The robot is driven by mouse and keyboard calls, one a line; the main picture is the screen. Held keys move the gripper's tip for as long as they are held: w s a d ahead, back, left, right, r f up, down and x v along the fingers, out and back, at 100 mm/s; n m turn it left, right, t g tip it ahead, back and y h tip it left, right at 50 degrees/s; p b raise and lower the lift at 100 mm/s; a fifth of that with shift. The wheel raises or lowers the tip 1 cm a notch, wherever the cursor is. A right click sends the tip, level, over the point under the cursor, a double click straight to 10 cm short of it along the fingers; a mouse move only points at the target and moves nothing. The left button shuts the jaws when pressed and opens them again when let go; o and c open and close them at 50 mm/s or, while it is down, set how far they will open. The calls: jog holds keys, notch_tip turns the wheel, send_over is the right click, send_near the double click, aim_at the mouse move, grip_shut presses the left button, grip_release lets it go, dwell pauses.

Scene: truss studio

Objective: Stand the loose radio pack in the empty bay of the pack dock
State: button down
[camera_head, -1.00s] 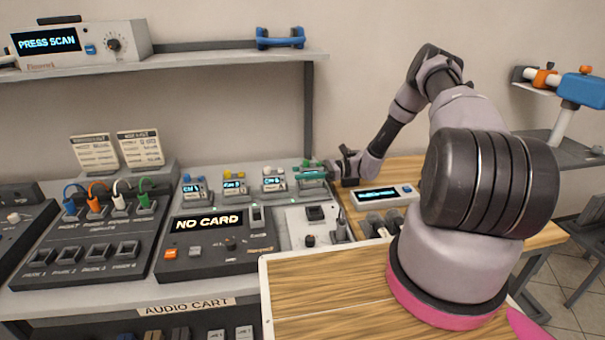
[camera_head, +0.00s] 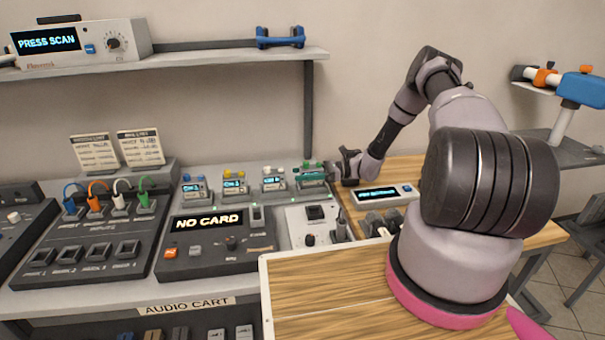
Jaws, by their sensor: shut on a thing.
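The pack dock (camera_head: 252,199) stands at the back of the audio cart. My gripper (camera_head: 328,172) reaches in from the right and is shut on this teal pack. The fingertips are small and partly hidden. I cannot tell whether the pack's base touches the bay floor.
A black console reading "NO CARD" (camera_head: 215,245) stands in front of the dock. A white panel with knobs (camera_head: 318,239) is at its right. A grey device with a lit screen (camera_head: 377,194) lies on the wooden top by my arm. A shelf (camera_head: 200,58) runs above.

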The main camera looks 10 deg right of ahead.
jog(key=shift+f, duration=0.25)
jog(key=c, duration=0.6)
grip_release()
jog(key=d, duration=1.1)
